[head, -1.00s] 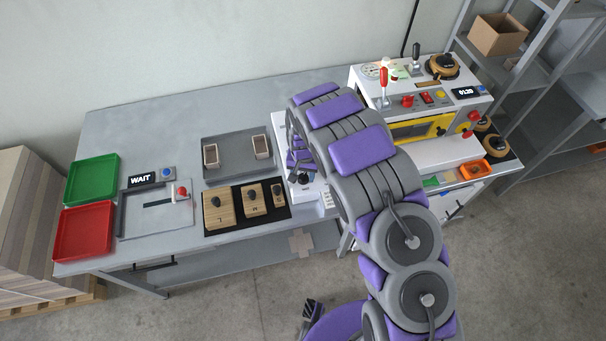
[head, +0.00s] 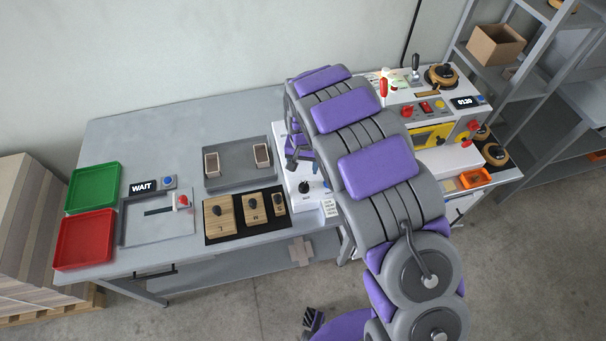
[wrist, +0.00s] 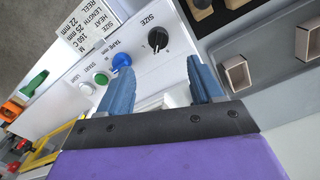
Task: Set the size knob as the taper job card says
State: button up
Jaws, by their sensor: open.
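The black size knob (wrist: 158,40) sits on the white machine's panel (wrist: 143,62) under the word SIZE, with a white mark on it. I cannot tell surely which letter it points to. It also shows in the head view (head: 304,187). The job card (wrist: 90,32) stands at the panel's edge, upside down in the wrist view; its size line seems to read M. It shows in the head view too (head: 329,208). My gripper (wrist: 160,68) is open and empty, its blue fingers apart over the panel, with the knob beyond the fingertips. My arm partly hides it in the head view.
A blue tape knob (wrist: 121,61) and a green button (wrist: 101,79) are close to the left finger. A grey tray (head: 238,178) with two small boxes and a black mat (head: 240,234) with wooden knobbed blocks are beside the machine. A yellow-fronted machine (head: 430,108) stands right.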

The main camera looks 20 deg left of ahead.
notch_tip(320, 180, up, 7)
jog(key=shift+f, duration=0.2)
dwell(0.4)
jog(key=s+d+r+m+b, duration=0.1)
jog(key=s+d+r, duration=0.25)
jog(key=d, duration=0.35)
jog(key=s+d+r, duration=0.3)
jog(key=d+r, duration=0.1)
jog(key=d, duration=0.3)
jog(key=s+d+r+m+b, duration=0.1)
jog(key=s+d+r, duration=0.25)
jog(key=d, duration=0.35)
jog(key=s+d+r+g+b, duration=0.1)
jog(key=s+d+r, duration=0.1)
jog(key=s+d, duration=0.4)
jog(key=s, duration=0.3)
jog(key=shift+s+d, duration=0.2)
jog(key=shift+s, duration=0.1)
jog(key=shift+g, duration=0.4)
jog(key=s+d, duration=0.1)
jog(key=s, duration=0.3)
jog(key=s+d+f+b, duration=0.1)
jog(key=s, duration=0.4)
jog(key=s+d+b, duration=0.1)
jog(key=s, duration=0.4)
jog(key=shift+d+f, duration=0.15)
jog(key=shift+d, duration=0.25)
jog(key=shift+c, duration=0.2)
